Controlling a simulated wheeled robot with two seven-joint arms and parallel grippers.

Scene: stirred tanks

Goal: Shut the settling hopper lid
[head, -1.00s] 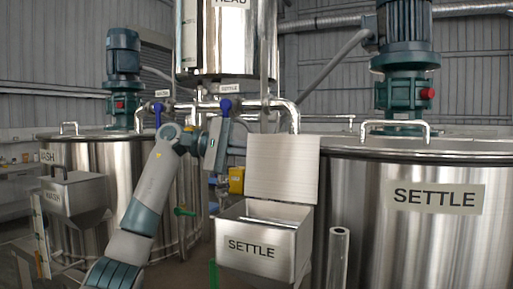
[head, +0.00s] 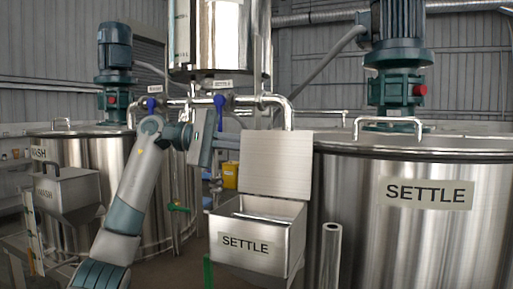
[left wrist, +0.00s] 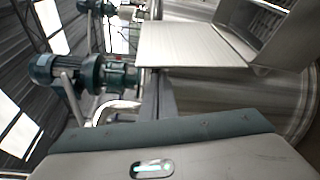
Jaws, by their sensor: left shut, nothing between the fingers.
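The settling hopper (head: 245,262), a steel box labelled SETTLE, stands in the middle of the head view. Its flat square lid (head: 276,165) stands raised, nearly upright, at the hopper's back edge; the hopper mouth is open. In the left wrist view the lid (left wrist: 190,46) juts out from the hopper (left wrist: 272,30). My left gripper (head: 238,146) reaches in from the left at the lid's left edge, its tips hidden behind the lid. In the left wrist view its shut, empty fingers (left wrist: 157,78) end close to the lid; I cannot tell whether they touch. My right gripper is out of view.
The large SETTLE tank (head: 400,230) stands close on the right, with a steel post (head: 330,258) beside the hopper. The WASH tank (head: 110,160) and its hopper (head: 68,190) are on the left. Pipes and a blue-handled valve (head: 220,103) run behind.

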